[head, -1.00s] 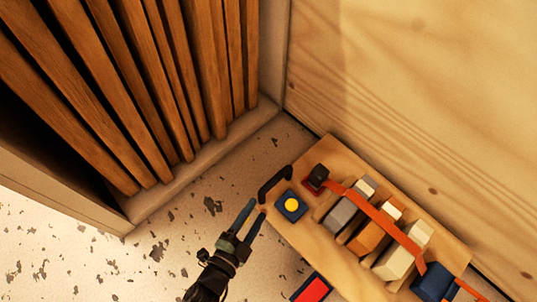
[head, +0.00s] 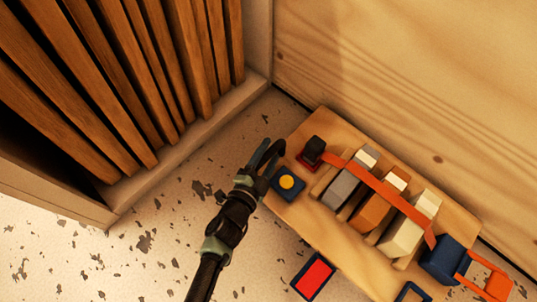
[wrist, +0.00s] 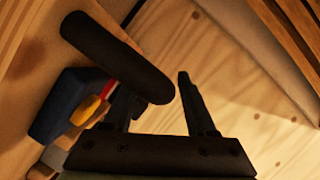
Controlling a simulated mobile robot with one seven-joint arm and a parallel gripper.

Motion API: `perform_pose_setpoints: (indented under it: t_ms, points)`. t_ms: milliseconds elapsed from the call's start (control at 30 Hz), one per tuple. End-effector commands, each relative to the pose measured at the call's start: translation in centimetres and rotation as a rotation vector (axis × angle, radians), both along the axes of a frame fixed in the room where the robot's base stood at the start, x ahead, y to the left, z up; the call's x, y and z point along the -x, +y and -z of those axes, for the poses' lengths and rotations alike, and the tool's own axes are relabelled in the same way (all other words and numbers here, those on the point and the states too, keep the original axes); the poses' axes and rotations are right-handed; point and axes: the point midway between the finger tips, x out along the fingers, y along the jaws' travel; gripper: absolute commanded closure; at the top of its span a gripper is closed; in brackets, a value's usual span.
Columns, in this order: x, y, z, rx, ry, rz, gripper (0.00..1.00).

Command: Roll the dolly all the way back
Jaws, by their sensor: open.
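The dolly (head: 300,212) is a light wooden board low on the floor, carrying several blocks under an orange strap. Its dark bar handle is at the left end, seen large in the wrist view (wrist: 115,55). In the head view, my gripper (head: 268,152) is at that handle and overlaps it, so the two are hard to separate. In the wrist view, my gripper's fingers (wrist: 160,92) are apart. The handle crosses in front of the left finger, with its near end reaching into the gap. I cannot tell whether either finger touches it.
A plain wooden wall (head: 420,90) runs close along the dolly's far side. A slatted wooden panel (head: 130,90) with a pale base ledge stands at the left. Speckled floor (head: 150,245) lies free at the front left. A red pad (head: 314,277) shows at the dolly's near edge.

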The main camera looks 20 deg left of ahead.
Motion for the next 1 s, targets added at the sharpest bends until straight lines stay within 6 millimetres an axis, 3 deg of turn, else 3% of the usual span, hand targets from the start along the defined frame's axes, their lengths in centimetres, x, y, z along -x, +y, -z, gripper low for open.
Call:
perform_pose_setpoints:
  t_ms: [333, 667, 1000]
  points:
    - [-0.28, 0.00, -0.01, 0.001, -0.001, -0.001, 0.43]
    - [-0.25, 0.00, 0.02, 0.001, 0.000, 0.000, 1.00]
    - [-0.24, 0.00, 0.04, 0.000, 0.000, 0.000, 1.00]
